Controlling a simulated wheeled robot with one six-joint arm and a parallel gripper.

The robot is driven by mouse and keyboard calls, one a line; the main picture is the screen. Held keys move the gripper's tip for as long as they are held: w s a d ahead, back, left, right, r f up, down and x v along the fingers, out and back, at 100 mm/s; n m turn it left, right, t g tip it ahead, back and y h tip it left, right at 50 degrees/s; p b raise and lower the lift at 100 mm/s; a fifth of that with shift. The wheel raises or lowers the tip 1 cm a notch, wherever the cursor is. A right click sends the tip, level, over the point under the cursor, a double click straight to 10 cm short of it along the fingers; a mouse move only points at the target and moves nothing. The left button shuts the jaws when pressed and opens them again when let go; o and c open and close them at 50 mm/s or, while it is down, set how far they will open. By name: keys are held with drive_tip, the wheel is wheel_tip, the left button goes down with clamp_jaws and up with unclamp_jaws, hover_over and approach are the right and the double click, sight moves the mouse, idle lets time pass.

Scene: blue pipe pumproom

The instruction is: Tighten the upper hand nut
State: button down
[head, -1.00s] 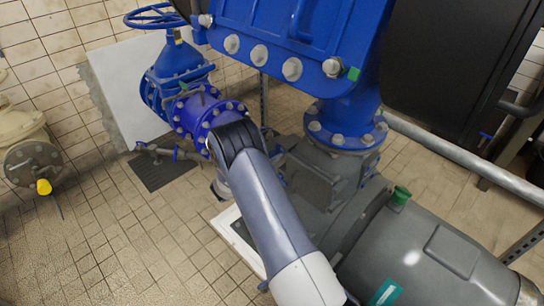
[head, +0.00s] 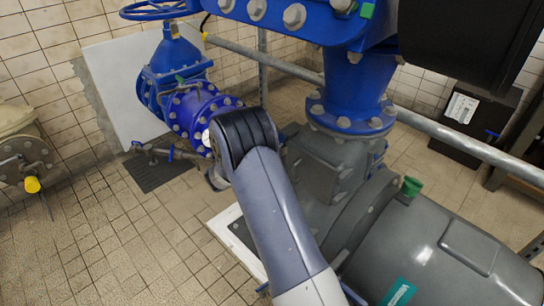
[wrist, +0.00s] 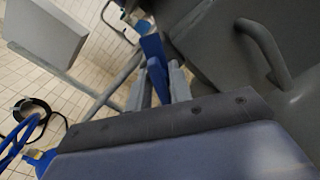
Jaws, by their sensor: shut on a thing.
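In the wrist view, my gripper (wrist: 158,88) has two grey fingers close together around a flat blue piece (wrist: 152,48). The blue piece sticks out past the fingertips, and the gripper is shut on it. I cannot tell whether this piece is the upper hand nut or part of it. No other part is clearly recognisable as a hand nut. In the head view, my arm covers the gripper and whatever it holds, beside the pump.
The grey pump (head: 425,250) and blue flanged pipe (head: 345,95) stand close on the right. A blue valve (head: 172,75) is behind my arm. In the wrist view, a grey curved handle (wrist: 268,48) is near the gripper's right. Tiled floor (head: 100,240) at left is clear.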

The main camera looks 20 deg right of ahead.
drive_tip(key=m+b, duration=0.2)
drive_tip(key=b, duration=0.2)
drive_tip(key=f+m+b, duration=0.1)
drive_tip(key=m+b, duration=0.1)
drive_tip(key=b, duration=0.1)
drive_tip(key=shift+s+m+b, duration=0.15)
drive_tip(key=shift+m+b, duration=0.2)
drive_tip(key=shift+m, duration=0.05)
drive_tip(key=m+b, duration=0.3)
drive_tip(key=b, duration=0.3)
drive_tip(key=shift+f+m, duration=0.1)
drive_tip(key=shift+m, duration=0.2)
drive_tip(key=m+b, duration=0.3)
drive_tip(key=b, duration=0.2)
drive_tip(key=shift+r, duration=0.2)
drive_tip(key=shift+m+b, duration=0.35)
drive_tip(key=shift+m, duration=0.05)
drive_tip(key=c, duration=1.5)
unclamp_jaws()
drive_tip(key=shift+r, duration=0.1)
